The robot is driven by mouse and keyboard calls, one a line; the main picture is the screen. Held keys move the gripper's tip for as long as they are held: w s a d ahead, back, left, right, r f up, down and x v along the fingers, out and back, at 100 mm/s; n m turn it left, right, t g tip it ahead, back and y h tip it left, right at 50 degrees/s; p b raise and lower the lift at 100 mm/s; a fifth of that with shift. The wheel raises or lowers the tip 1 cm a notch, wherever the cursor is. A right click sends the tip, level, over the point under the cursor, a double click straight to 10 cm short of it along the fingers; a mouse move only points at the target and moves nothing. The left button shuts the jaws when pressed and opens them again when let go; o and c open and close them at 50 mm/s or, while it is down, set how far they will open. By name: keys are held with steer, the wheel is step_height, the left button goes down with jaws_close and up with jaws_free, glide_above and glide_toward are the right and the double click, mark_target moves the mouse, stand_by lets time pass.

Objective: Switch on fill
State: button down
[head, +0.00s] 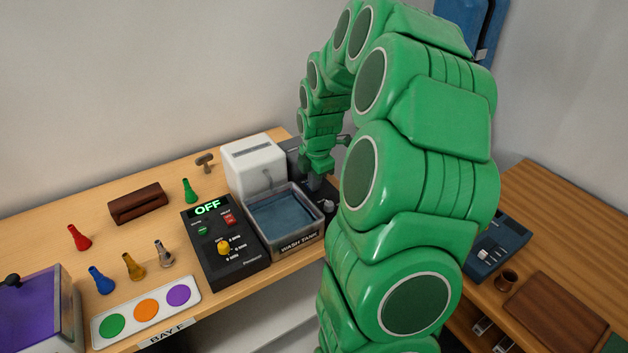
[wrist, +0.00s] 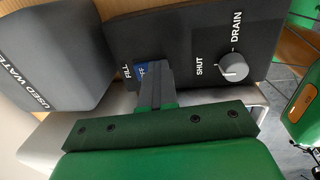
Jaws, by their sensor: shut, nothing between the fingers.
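The fill switch (wrist: 141,71) is a small blue piece on a black panel (wrist: 195,30), beside the word FILL in the wrist view. Its visible lettering seems to end in FF; the rest is hidden behind my fingers. My gripper (wrist: 152,64) is shut and empty, with its tips right at the switch; I cannot tell whether they touch it. In the head view my gripper (head: 316,180) is over the panel, right of the wash tank (head: 299,243), and my arm hides part of it.
A grey drain knob (wrist: 234,66) sits near my fingers, between SHUT and DRAIN marks. A grey used-water container (wrist: 45,50) stands close by. A white box (head: 253,163) and a black control box reading OFF (head: 222,262) are left of my arm.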

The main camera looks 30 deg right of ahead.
mark_target(319, 196)
steer(key=shift+s+a+f, duration=0.15)
steer(key=shift+s+f, duration=0.2)
steer(key=shift+f, duration=0.3)
steer(key=shift+a+f, duration=0.1)
steer(key=shift+f, duration=0.15)
steer(key=shift+w+a+r, duration=0.1)
steer(key=shift+w+r, duration=0.1)
steer(key=shift+w, duration=0.4)
steer(key=shift+w+r, duration=0.35)
steer(key=shift+w, duration=0.05)
steer(key=s+r, duration=0.3)
steer(key=r, duration=1.1)
steer(key=shift+s+d+r, duration=0.25)
steer(key=shift+s+d, duration=0.05)
steer(key=shift+d, duration=0.1)
steer(key=shift+a, duration=0.15)
